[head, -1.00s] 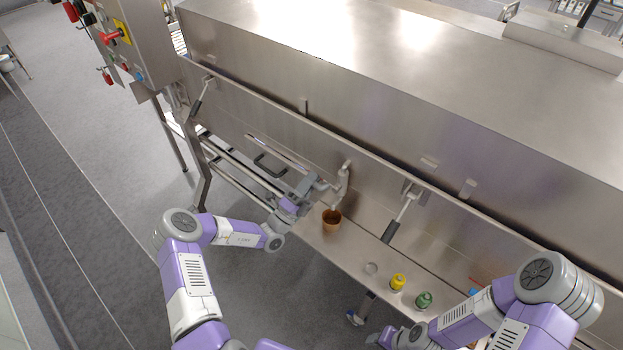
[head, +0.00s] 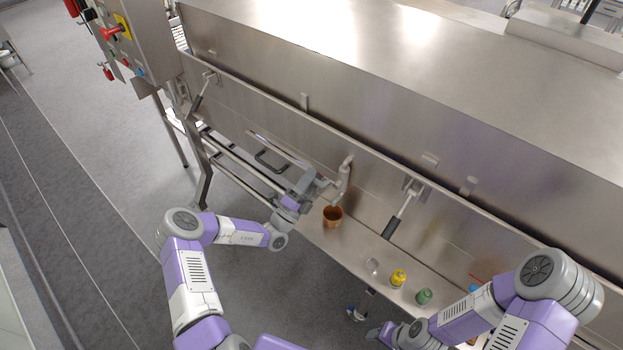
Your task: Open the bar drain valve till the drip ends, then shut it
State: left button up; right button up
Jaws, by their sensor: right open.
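A pale drain pipe with its valve (head: 344,178) comes out of the front of the steel tunnel, above a narrow shelf. A brown cup (head: 332,217) stands upright on the shelf below the pipe's outlet. My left gripper (head: 322,187) is at the valve, just left of the pipe. Its fingers blend with the grey valve parts, so I cannot tell whether they are closed on the lever. My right gripper (head: 375,332) is low in front of the shelf, open, away from the valve and partly unclear. Any drip is too small to see.
A clear glass (head: 373,266), a yellow bottle (head: 398,278) and a green bottle (head: 424,297) stand on the shelf (head: 350,246) right of the cup. A black-gripped handle (head: 394,222) hangs above them. A control box (head: 140,40) is at upper left.

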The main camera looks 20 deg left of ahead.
pick_arm(q)
jog(key=v, duration=0.7)
jog(key=shift+s+b, duration=0.25)
jog(key=shift+b, duration=0.15)
jog(key=shift+f, duration=0.15)
